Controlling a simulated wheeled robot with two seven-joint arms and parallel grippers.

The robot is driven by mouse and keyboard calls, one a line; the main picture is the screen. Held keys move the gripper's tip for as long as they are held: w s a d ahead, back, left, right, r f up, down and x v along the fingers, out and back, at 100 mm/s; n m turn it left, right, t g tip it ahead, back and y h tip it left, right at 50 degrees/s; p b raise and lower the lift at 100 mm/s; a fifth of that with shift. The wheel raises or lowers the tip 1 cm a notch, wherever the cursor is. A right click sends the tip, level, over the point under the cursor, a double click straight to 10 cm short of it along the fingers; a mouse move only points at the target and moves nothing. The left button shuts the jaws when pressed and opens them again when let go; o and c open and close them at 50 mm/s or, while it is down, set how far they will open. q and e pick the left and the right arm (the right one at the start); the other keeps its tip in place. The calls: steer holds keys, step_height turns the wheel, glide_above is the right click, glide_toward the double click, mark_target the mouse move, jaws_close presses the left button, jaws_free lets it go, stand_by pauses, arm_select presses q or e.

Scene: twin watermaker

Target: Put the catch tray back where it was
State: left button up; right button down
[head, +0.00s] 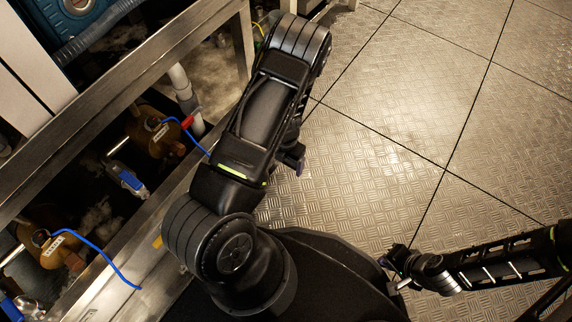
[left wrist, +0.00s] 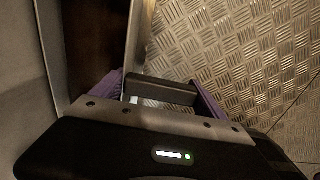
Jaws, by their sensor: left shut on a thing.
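My left gripper (head: 297,165) is mostly hidden behind its own arm in the head view, beside the steel frame and above the floor. In the left wrist view its purple fingers are shut on a dark bar (left wrist: 160,92). I cannot tell whether this bar is part of the catch tray. I cannot make out the catch tray for certain in either view. My right gripper (head: 398,262) is at the lower right over the floor, small and dark. Its jaws cannot be made out.
A steel frame (head: 130,78) runs diagonally along the left. Brass-coloured parts (head: 150,138) with blue cables sit inside it. A white pipe (head: 184,95) stands near my left arm. The patterned metal floor (head: 410,90) to the right is clear.

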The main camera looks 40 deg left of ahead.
arm_select(q)
steer(key=o, duration=1.8)
step_height(320, 180, up, 12)
steer(key=p, duration=0.6)
steer(key=shift+r, duration=0.1)
